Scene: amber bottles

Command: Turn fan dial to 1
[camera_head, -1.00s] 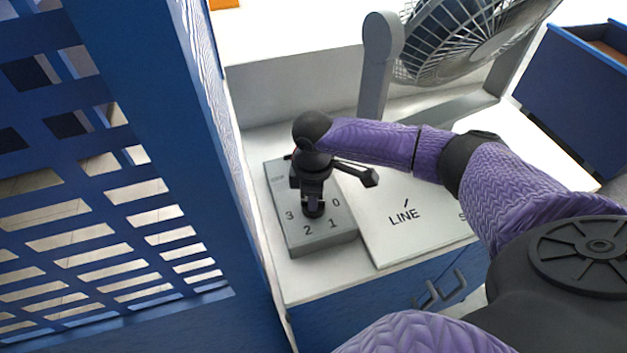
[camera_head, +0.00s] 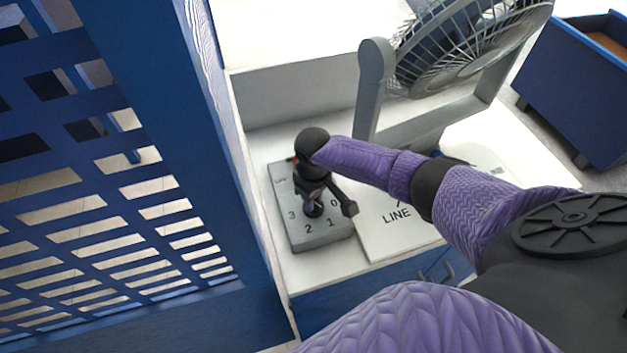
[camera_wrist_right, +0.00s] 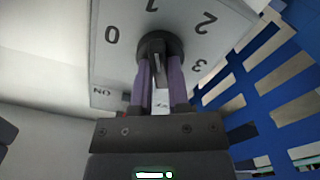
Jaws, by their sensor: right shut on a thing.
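The fan's control box (camera_head: 328,240) is a grey panel on the white bench top, marked 0, 1, 2 and 3 around a black dial. The dial (camera_wrist_right: 174,43) shows in the right wrist view as a round black knob between the numbers. My right gripper (camera_head: 313,204) points down over the box and is shut on the dial. In the right wrist view its purple fingers (camera_wrist_right: 160,75) lie on both sides of the knob's grip. The fingers partly hide the knob, and I cannot tell which number it points to. My left gripper is out of view.
The grey fan (camera_head: 375,90) stands behind the box on the bench. A white plate marked LINE (camera_head: 380,240) lies to the right of the box. A blue slotted panel (camera_head: 150,60) rises close on the left. A blue crate (camera_head: 575,95) is at the far right.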

